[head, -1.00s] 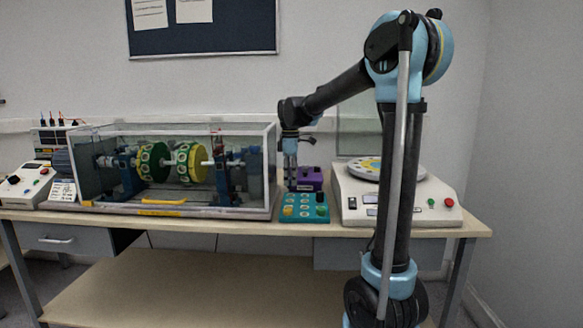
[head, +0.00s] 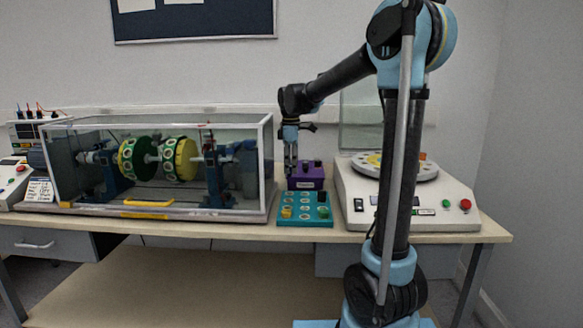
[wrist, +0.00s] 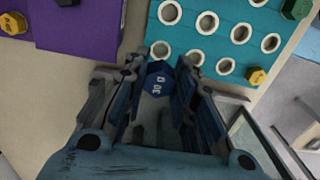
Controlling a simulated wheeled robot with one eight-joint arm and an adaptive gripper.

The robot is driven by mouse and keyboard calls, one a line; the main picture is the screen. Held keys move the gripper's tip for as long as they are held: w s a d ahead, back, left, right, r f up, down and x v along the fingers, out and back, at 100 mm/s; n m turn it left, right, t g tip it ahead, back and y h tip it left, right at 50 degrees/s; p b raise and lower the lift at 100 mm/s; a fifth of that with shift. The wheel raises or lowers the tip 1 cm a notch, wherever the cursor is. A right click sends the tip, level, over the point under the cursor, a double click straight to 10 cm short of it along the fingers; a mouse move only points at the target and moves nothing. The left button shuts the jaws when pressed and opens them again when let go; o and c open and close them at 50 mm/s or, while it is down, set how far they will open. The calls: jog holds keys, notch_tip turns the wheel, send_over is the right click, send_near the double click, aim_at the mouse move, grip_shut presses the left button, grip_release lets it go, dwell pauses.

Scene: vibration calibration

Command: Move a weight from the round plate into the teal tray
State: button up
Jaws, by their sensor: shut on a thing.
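The teal tray (head: 291,223) lies on the bench, with round holes and a few yellow and green weights in it. It also shows at the top right of the wrist view (wrist: 221,28). My gripper (head: 290,170) points down just behind the tray, beside the purple box. In the wrist view my gripper (wrist: 158,82) is shut on a dark blue weight (wrist: 158,78) with pale lettering, seen close to the tray's edge. I cannot tell its height above the bench. The round plate (head: 425,169) sits on the white machine at right, partly hidden by my arm.
A purple box (head: 305,182) stands directly behind the tray, with yellow and green weights on it. A clear enclosure (head: 160,125) with a rotor stands to the left. The white machine (head: 455,203) stands to the right. Bare bench shows in front of the tray.

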jog(key=shift+f, duration=0.15)
jog(key=shift+f, duration=2.75)
jog(key=shift+s+f, duration=0.1)
jog(key=shift+f, duration=1)
jog(key=o, duration=0.9)
jog(key=shift+o, duration=0.2)
notch_tip(320, 180, up, 12)
jog(key=shift+f, duration=0.1)
